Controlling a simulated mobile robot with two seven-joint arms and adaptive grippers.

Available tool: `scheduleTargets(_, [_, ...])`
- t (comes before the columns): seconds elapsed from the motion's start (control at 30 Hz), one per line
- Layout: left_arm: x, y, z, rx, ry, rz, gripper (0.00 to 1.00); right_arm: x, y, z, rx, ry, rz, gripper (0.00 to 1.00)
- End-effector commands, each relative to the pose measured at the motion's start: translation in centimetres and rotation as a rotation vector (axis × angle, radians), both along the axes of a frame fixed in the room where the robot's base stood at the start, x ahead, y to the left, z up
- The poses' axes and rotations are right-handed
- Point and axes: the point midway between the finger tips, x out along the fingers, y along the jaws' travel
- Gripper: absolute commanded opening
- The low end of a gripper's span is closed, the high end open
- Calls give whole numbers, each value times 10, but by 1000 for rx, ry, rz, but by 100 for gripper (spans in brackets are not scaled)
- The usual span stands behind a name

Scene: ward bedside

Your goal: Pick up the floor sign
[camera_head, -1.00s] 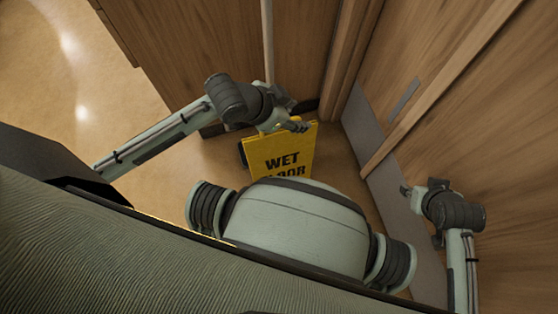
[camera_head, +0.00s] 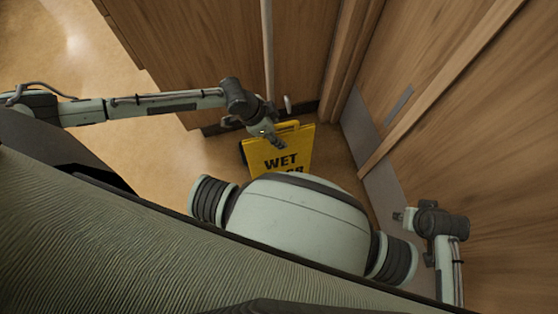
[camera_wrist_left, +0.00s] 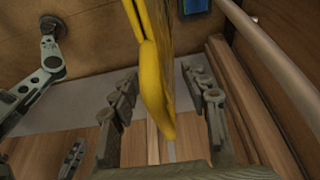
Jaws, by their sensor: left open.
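The yellow floor sign (camera_head: 283,158) stands on the floor by the wooden wall, with "WET" readable and the lower lettering hidden behind my body. My left gripper (camera_head: 277,141) is at the sign's top edge in the head view. In the left wrist view the sign's yellow edge (camera_wrist_left: 152,75) runs between the two spread fingers of my left gripper (camera_wrist_left: 163,85). Gaps show on both sides of it there. My right gripper (camera_head: 400,216) is off to the right, away from the sign, too small to read its fingers.
Wooden panels (camera_head: 210,60) rise close behind the sign. A wooden door with a grey kick plate (camera_head: 372,160) stands to the right. A pale vertical rail (camera_head: 267,50) runs down behind the sign. Open floor (camera_head: 70,75) lies at the left.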

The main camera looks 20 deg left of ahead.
Motion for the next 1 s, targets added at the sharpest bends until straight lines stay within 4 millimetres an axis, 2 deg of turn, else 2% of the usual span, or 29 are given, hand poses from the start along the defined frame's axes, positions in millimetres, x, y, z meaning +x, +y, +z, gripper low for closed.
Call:
scheduleTargets(0.1, [2,-3,-8,-1,-1,-1,46,1,0,3,-2,-3,0,40])
scheduleTargets(0.33, [2,-3,-9,-1,-1,-1,45,1,0,4,-2,-2,0,40])
scheduleTargets(0.7, [2,-3,-9,-1,-1,0,0,0,0,4,-2,-2,0,40])
scheduleTargets(1.0, [2,-3,-8,0,0,0,0,0,0,3,-2,-2,0,40])
